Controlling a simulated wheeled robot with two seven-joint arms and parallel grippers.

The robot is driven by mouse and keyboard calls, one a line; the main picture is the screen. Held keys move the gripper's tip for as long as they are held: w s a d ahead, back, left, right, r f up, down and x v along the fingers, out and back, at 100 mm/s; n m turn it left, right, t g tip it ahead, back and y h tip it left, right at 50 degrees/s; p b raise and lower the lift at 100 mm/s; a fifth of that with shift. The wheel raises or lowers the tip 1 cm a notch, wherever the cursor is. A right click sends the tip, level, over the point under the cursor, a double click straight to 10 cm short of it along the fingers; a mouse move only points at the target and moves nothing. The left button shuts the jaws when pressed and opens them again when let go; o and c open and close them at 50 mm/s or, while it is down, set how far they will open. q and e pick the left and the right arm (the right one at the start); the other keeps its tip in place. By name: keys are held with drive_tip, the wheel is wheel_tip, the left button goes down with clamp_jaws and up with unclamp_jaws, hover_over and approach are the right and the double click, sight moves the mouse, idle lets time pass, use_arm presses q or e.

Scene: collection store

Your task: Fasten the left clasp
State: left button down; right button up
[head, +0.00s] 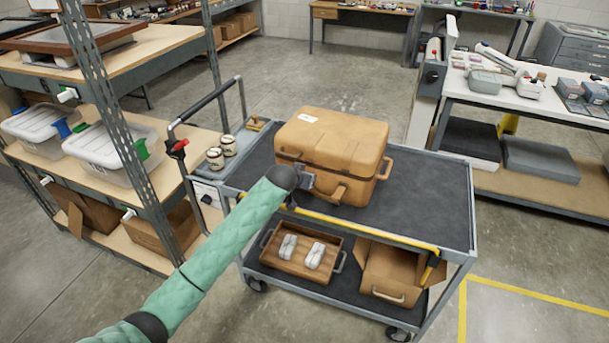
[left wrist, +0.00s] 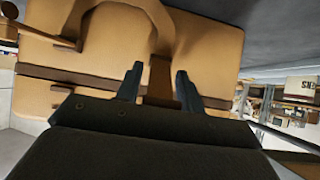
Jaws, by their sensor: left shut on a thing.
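A tan hard case (head: 335,140) with a lid stands upright on the cart's top. It fills much of the left wrist view (left wrist: 225,55), where a dark brown band runs along its seam. A brown carrying handle (head: 338,190) is on the case's near face. My left gripper (head: 305,181) is at the left part of that face. In the left wrist view its two fingers (left wrist: 158,85) stand on either side of a brown clasp piece (left wrist: 160,78) at the seam, and it is shut on this left clasp. Whether the clasp is latched cannot be told. My right gripper is not in view.
The cart's dark top (head: 435,200) is clear right of the case. Its lower shelf holds a wooden tray (head: 268,262) and an open cardboard box (head: 385,268). A rack (head: 120,130) is at left, a white-topped bench (head: 540,100) at right.

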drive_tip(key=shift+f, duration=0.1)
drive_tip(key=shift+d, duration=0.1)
use_arm(q)
drive_tip(key=c, duration=1.2)
unclamp_jaws()
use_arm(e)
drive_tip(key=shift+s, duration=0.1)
use_arm(q)
drive_tip(key=shift+s+a+r, duration=0.1)
drive_tip(key=shift+s, duration=0.1)
drive_tip(key=b+v, duration=0.2)
drive_tip(key=v, duration=0.5)
drive_tip(key=shift+b, duration=0.3)
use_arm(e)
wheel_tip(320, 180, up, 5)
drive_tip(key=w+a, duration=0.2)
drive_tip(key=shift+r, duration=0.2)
use_arm(q)
drive_tip(key=shift+s+r, duration=0.1)
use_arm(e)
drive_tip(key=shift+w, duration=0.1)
